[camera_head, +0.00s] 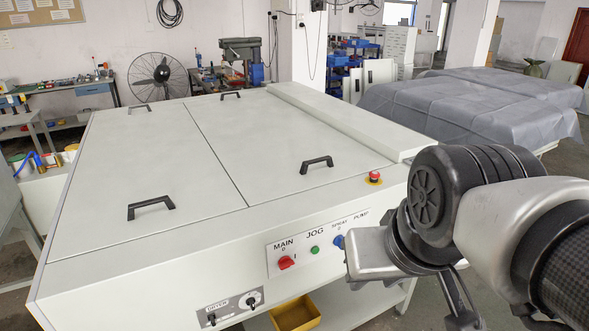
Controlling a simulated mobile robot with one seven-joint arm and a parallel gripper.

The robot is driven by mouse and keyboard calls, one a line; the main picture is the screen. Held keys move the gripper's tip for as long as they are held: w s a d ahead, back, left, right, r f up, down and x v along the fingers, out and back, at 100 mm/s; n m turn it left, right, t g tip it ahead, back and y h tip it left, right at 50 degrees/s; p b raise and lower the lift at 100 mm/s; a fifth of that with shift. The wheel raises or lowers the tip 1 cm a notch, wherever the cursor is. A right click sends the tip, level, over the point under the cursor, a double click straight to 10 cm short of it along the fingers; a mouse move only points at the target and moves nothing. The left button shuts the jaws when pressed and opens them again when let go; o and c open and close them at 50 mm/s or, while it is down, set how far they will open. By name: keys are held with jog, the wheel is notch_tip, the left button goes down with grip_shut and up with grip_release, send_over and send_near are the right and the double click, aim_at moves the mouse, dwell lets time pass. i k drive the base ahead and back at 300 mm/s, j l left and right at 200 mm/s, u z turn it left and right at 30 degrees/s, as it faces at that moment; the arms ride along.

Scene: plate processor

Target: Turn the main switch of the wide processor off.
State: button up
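The wide processor (150,240) is a long, low, light grey cabinet that fills the middle of the head view. The main switch (286,263) is a red rotary knob under the label MAIN on the white panel of its near face. A 0 stands above the knob and a mark to its right. The knob seems turned toward the right-hand mark, but it is too small to be sure. My arm comes in from the right. Dark parts that look like my gripper (458,303) show low, right of the panel and apart from the switch. Its fingertips are not clear.
A green JOG button (314,250) and a blue SPRAY knob (338,242) sit right of the switch; my arm partly covers the panel's right end. A red emergency stop (374,177) stands on top. A dryer panel (232,306) is lower left, a yellow bin (296,315) below.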

aim_at(285, 263)
jog(key=u, duration=0.3)
jog(key=i+l, duration=0.1)
jog(key=l, duration=0.3)
jog(key=i+l, duration=0.1)
jog(key=l, duration=0.3)
jog(key=i+l, duration=0.1)
jog(key=l, duration=0.3)
jog(key=i+l, duration=0.1)
jog(key=l, duration=0.3)
